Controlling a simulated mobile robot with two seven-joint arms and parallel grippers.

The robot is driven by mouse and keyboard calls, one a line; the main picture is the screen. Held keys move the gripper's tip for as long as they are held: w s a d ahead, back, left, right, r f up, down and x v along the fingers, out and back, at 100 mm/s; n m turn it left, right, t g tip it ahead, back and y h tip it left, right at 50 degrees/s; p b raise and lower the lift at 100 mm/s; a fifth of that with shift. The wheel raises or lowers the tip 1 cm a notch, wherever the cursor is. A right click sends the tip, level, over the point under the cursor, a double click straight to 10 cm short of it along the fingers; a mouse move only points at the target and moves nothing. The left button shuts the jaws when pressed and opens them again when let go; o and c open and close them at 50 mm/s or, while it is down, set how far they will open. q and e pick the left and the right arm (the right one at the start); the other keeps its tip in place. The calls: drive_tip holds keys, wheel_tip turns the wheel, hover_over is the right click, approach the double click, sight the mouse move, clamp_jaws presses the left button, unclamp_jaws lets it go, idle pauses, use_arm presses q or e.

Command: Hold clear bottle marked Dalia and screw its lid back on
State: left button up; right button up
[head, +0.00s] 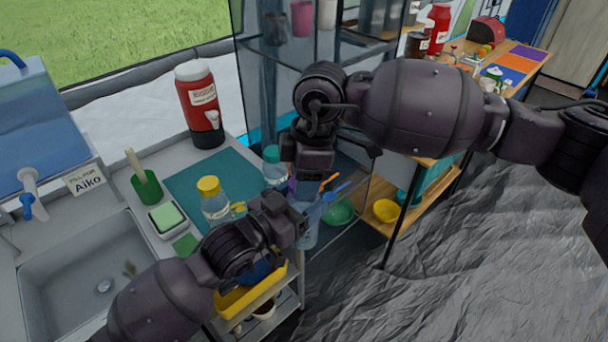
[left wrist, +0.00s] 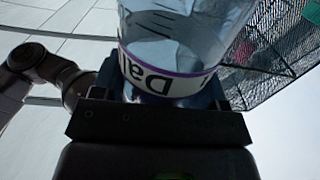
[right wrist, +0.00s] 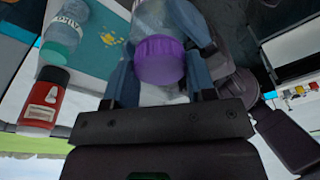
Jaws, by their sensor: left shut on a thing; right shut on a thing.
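The clear bottle (left wrist: 190,25) has a white label with a purple edge; "Dal" reads upside down in the left wrist view. My left gripper (head: 303,218) is shut around its body. The bottle (head: 308,236) is partly hidden by my grippers in the head view. The purple lid (right wrist: 159,60) is between the fingers of my right gripper (right wrist: 160,75), which is shut on it. The lid is at the bottle's mouth, with the clear body beyond it. I cannot tell how tightly it sits.
A yellow-lidded bottle (head: 213,200) and a teal-lidded bottle (head: 273,166) stand on the counter close by. A red jug (head: 203,110) stands behind. The sink (head: 85,265) is at left. A cart with a yellow tray (head: 238,298) is below my left arm.

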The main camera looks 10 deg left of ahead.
drive_tip(key=shift+s+a+m, duration=0.15)
drive_tip(key=shift+m, duration=0.55)
drive_tip(key=o, duration=1)
drive_tip(key=shift+c, duration=0.2)
wheel_tip(320, 180, up, 12)
drive_tip(key=d, duration=0.2)
drive_tip(key=shift+a+f, duration=0.1)
